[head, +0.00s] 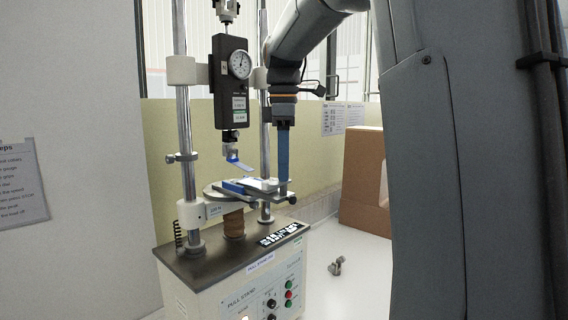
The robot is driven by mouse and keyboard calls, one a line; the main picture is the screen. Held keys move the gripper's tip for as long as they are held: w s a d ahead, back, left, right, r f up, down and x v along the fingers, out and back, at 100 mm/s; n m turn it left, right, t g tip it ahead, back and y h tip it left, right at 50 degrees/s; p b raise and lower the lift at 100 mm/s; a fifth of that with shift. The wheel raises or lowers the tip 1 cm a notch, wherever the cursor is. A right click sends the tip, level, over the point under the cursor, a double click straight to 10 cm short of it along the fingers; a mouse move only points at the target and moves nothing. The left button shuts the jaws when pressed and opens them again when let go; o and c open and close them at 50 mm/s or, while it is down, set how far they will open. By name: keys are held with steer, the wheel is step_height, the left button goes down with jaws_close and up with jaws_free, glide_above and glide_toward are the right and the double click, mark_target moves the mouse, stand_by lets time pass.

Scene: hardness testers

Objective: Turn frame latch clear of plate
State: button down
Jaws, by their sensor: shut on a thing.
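A pale flat frame with a blue clamp piece (233,186) lies on the plate, left of my gripper. A blue-white strip (240,163) hangs from the gauge's lower grip above it.
A dial force gauge (230,82) is mounted between two steel columns (186,120). The pull stand base (245,282) has buttons below the plate. A brown box (366,180) stands behind on the right, and a small metal part (337,265) lies on the white bench.

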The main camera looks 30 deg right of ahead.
stand_by(0.5)
steer(key=c, duration=1.6)
jaws_free()
step_height(320, 180, up, 7)
steer(key=shift+r+b, duration=0.15)
steer(key=shift+b, duration=0.95)
steer(key=shift+r, duration=0.3)
